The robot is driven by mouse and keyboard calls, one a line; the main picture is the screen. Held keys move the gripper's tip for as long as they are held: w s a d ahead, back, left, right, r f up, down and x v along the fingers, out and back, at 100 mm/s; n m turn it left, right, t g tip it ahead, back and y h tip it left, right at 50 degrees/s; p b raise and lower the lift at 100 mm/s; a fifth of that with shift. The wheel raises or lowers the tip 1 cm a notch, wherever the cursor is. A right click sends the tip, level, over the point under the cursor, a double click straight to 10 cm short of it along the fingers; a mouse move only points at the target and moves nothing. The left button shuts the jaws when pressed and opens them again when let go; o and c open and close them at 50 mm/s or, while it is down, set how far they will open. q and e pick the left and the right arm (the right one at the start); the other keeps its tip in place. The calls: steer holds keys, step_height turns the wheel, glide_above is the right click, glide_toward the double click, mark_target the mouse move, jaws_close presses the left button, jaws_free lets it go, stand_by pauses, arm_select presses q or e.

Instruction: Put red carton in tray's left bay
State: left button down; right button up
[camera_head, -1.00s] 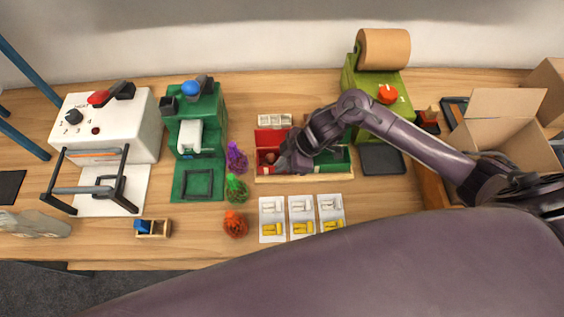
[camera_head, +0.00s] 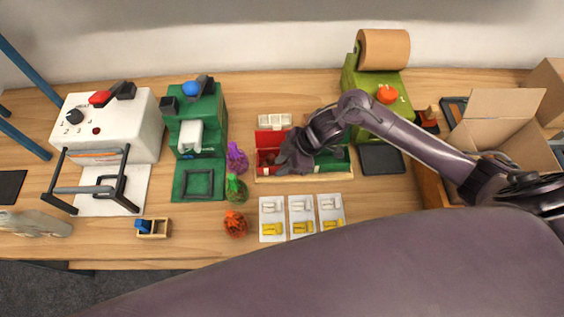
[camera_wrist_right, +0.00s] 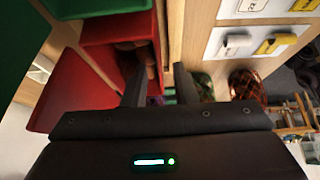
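The red carton (camera_head: 266,157), its lid raised at the back, sits in the left part of the shallow wooden tray (camera_head: 303,178). In the right wrist view the red carton (camera_wrist_right: 95,32) shows brown contents inside. A green carton (camera_head: 341,154) is in the tray's right part, partly hidden by my arm. My right gripper (camera_head: 283,168) is low over the red carton. In the right wrist view its two fingers (camera_wrist_right: 160,88) stand apart at the carton's edge; I see nothing clamped between them, though contact is unclear. My left gripper is out of view.
Purple (camera_head: 237,157), green (camera_head: 236,188) and orange (camera_head: 235,224) net bags stand left of the tray. White cards (camera_head: 272,219) with yellow pieces lie in front. A green press (camera_head: 197,125) stands left, a green roll dispenser (camera_head: 379,80) behind, and an open cardboard box (camera_head: 495,140) right.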

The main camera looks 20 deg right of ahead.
steer(key=p+v, duration=1)
steer(key=v, duration=0.1)
steer(key=shift+d+r, duration=0.2)
steer(key=shift+r, duration=0.1)
steer(key=shift+s, duration=0.1)
